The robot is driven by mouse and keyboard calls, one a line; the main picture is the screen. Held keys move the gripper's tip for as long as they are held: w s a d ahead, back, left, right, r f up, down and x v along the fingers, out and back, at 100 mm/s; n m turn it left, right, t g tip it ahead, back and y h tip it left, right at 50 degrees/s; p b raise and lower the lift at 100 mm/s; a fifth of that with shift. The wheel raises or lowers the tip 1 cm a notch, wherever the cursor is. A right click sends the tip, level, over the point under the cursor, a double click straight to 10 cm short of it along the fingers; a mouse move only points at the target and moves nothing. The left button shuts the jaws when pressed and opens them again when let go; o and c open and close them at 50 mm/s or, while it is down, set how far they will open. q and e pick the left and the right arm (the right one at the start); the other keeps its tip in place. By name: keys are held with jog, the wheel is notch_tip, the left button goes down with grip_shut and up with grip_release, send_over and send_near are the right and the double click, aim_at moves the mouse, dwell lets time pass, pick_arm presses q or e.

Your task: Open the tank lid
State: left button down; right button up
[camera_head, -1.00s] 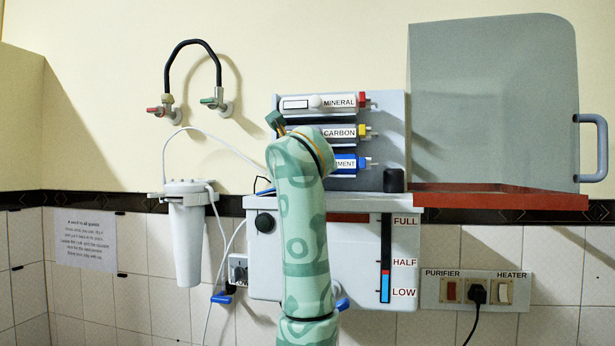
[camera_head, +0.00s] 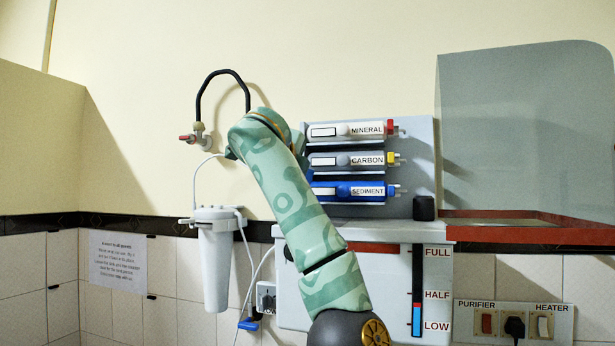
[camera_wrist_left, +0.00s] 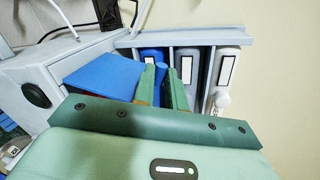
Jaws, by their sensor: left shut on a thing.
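The white water tank (camera_head: 378,285) hangs on the wall, with a FULL/HALF/LOW gauge on its front. A dark red strip (camera_head: 388,246) shows along its top front edge. My green left arm hides much of the tank and the left gripper in the head view. In the left wrist view, the left gripper (camera_wrist_left: 160,86) is shut on a narrow blue piece, which looks like the handle of the tank lid. A blue panel (camera_wrist_left: 105,76), apparently the lid, lies beside the fingers, with dark red under it. Whether the lid is raised is unclear. My right gripper is not in view.
Mineral (camera_head: 345,130), carbon (camera_head: 345,160) and sediment (camera_head: 345,191) cartridges sit close above the tank. A grey see-through cover (camera_head: 530,140) stands open at right. A white filter housing (camera_head: 216,265) and a tap (camera_head: 198,137) are at left.

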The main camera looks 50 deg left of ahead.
pick_arm(q)
jog(key=shift+s+a+f+n+t+h+b, duration=0.15)
jog(key=shift+s+a+n, duration=0.2)
jog(key=shift+a+n, duration=0.3)
jog(key=shift+s+a+r+n+t+h+b, duration=0.1)
jog(key=shift+s+a+n+h, duration=0.1)
jog(key=shift+s+a+n, duration=0.35)
jog(key=shift+s+a+f+n+t+h+b, duration=0.1)
jog(key=shift+s+a+n+h, duration=0.1)
jog(key=shift+a+n, duration=0.6)
jog(key=c, duration=1.4)
grip_release()
jog(key=shift+c, duration=0.2)
jog(key=b+v, duration=0.6)
jog(key=v, duration=1)
jog(key=shift+s+d, duration=0.1)
jog(key=shift+d, duration=0.05)
